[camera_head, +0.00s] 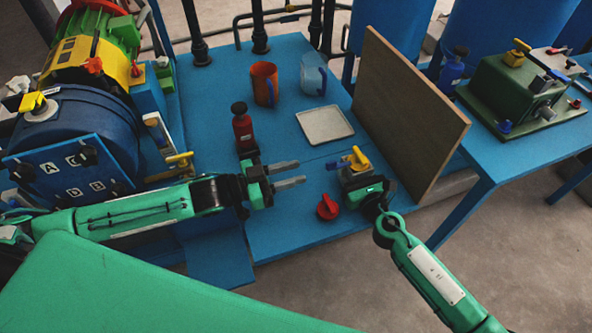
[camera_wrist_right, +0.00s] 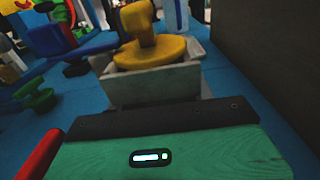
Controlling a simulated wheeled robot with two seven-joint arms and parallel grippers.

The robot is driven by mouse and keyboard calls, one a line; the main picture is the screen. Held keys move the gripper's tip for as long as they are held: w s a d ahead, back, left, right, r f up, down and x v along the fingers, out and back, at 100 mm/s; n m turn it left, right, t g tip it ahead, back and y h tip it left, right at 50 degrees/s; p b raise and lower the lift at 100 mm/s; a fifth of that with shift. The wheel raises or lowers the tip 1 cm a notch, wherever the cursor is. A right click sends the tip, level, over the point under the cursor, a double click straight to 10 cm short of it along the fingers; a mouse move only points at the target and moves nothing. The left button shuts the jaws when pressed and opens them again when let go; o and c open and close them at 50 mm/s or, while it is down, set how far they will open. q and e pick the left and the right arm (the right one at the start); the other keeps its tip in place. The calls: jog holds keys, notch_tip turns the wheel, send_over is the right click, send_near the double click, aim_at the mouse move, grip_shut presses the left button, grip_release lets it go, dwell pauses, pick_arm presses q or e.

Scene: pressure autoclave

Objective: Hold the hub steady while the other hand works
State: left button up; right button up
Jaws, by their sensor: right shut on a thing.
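The piece that I take for the hub has a yellow handle on a round yellow base (camera_head: 357,158). It is at the right gripper, over the blue table. In the right wrist view the yellow hub (camera_wrist_right: 148,52) stands upright between light grey walls, straight ahead of the palm. My right gripper (camera_head: 350,168) is shut on it; its fingers are mostly hidden in the head view. My left gripper (camera_head: 299,173) is open and empty, its two grey fingers pointing right, a short way left of the hub. What is under the hub is hidden.
A red knob (camera_head: 327,207) lies in front on the table. A red bottle (camera_head: 243,130) stands behind my left gripper. An orange mug (camera_head: 264,82), a blue mug (camera_head: 313,76) and a pale tray (camera_head: 324,124) are further back. A brown board (camera_head: 405,115) stands close on the right. The autoclave (camera_head: 85,125) is left.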

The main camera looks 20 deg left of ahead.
jog(key=o, duration=1.3)
jog(key=shift+o, duration=0.2)
